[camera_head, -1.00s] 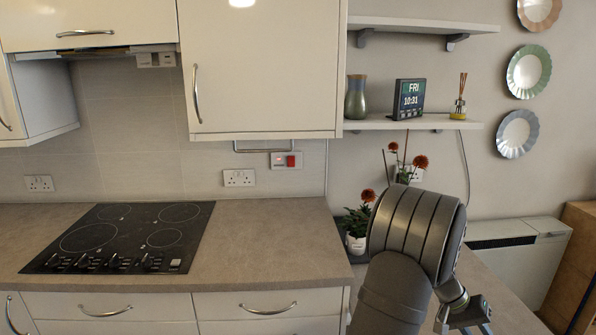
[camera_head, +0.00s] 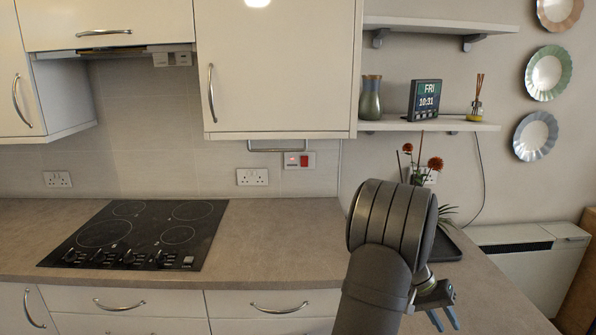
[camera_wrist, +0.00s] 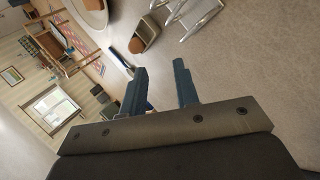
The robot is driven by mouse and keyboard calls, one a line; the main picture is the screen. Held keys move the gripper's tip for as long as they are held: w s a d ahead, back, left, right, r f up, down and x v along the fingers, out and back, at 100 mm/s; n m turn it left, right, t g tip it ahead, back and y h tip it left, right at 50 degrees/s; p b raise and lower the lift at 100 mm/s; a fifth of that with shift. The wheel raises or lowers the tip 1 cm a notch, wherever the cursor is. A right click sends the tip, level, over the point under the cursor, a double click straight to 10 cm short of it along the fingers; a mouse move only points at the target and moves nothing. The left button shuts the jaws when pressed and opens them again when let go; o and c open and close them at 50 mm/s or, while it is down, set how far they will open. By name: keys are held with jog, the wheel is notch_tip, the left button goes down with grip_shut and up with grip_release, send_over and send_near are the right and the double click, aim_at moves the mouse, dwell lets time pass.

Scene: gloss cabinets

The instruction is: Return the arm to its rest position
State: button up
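My gripper (camera_head: 437,308) is at the lower right of the head view, beyond my dark grey arm and over the right-hand counter. In the wrist view my gripper (camera_wrist: 160,84) shows two blue fingers standing apart, with nothing between them but the pale floor. The wrist camera looks out across the room. My arm hides part of the counter and the plant pot in the head view.
A black hob (camera_head: 140,235) is set in the counter (camera_head: 285,240) at left. A flowering plant (camera_head: 434,164) stands behind my arm. A wall shelf (camera_head: 400,125) holds a vase (camera_head: 370,98), a clock (camera_head: 424,100) and a diffuser (camera_head: 476,103). The counter's middle is clear.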

jog(key=w+a, duration=0.5)
jog(key=a, duration=0.2)
jog(key=s+d+m+g, duration=0.1)
jog(key=s+d, duration=1.2)
jog(key=s, duration=0.3)
jog(key=s+d+m+g, duration=0.1)
jog(key=s+d+g, duration=0.1)
jog(key=s+d, duration=1.3)
jog(key=shift+h, duration=0.3)
jog(key=f, duration=0.3)
jog(key=s+f, duration=0.1)
jog(key=f, duration=0.2)
jog(key=a+f, duration=0.1)
jog(key=f, duration=0.2)
jog(key=shift+s+f, duration=0.25)
jog(key=shift+f, duration=0.15)
jog(key=v, duration=0.2)
jog(key=shift+w+a+r, duration=0.1)
jog(key=shift+r, duration=0.35)
jog(key=shift+w+a+r, duration=0.35)
jog(key=shift+a+r, duration=0.05)
